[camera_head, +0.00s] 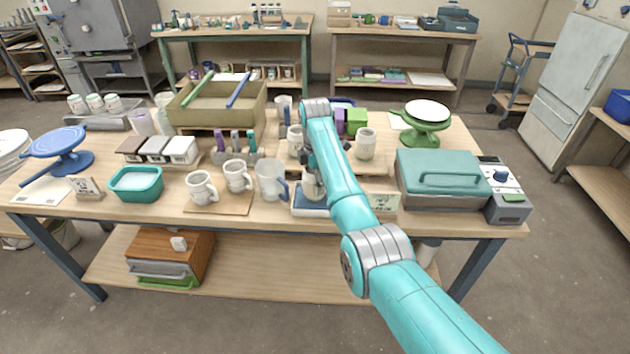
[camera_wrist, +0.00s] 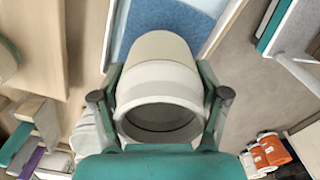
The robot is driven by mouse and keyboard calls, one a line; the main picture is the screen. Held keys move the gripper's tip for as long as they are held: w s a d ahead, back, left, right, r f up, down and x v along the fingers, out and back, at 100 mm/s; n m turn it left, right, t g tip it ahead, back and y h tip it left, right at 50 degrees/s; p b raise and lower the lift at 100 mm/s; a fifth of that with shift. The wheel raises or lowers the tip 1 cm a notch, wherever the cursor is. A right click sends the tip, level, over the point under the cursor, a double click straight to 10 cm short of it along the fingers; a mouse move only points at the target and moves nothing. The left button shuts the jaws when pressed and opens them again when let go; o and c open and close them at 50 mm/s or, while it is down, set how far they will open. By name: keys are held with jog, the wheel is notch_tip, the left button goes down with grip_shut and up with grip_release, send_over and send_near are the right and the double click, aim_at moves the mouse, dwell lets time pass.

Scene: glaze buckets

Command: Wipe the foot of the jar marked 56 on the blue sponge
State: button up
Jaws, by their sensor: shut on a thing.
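My gripper (camera_head: 311,165) is shut on a pale cream jar (camera_wrist: 158,75), with one finger on each side of it in the wrist view. The jar's open mouth faces the wrist camera. Part of this jar also shows in the head view (camera_head: 310,188), below my gripper and mostly behind my arm. The blue sponge (camera_wrist: 200,22) lies beyond the jar's far end in the wrist view. In the head view its blue edge (camera_head: 306,211) shows near the table's front. I cannot tell whether the jar's foot touches the sponge. No number is readable on the jar.
White mugs (camera_head: 201,187) and a clear pitcher (camera_head: 271,181) stand just left of the sponge. Another pale jar (camera_head: 365,144) stands behind, right of my arm. A teal tub (camera_head: 137,184) is farther left.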

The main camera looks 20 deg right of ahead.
jog(key=shift+f, duration=0.55)
dwell(0.4)
jog(key=shift+s+d, duration=0.25)
jog(key=shift+d, duration=0.6)
jog(key=shift+s+d, duration=0.25)
jog(key=shift+d, duration=0.55)
jog(key=shift+w+a+f, duration=0.1)
jog(key=shift+w+a, duration=0.25)
jog(key=shift+a, duration=0.75)
jog(key=shift+w+a+r, duration=0.1)
jog(key=shift+w+a, duration=0.2)
jog(key=shift+a, duration=0.85)
jog(key=shift+w+a+f, duration=0.1)
jog(key=shift+w+a, duration=0.25)
jog(key=shift+a, duration=0.75)
jog(key=shift+s+d, duration=0.35)
jog(key=shift+d, duration=0.75)
jog(key=shift+s+d, duration=0.35)
jog(key=shift+d, duration=0.8)
jog(key=shift+s+d, duration=0.35)
jog(key=shift+d, duration=0.75)
jog(key=shift+w+a, duration=0.35)
jog(key=shift+a, duration=0.75)
jog(key=shift+w+a, duration=0.4)
jog(key=shift+a, duration=0.75)
jog(key=shift+w+a, duration=0.35)
jog(key=shift+a, duration=0.75)
jog(key=shift+r, duration=3.6)
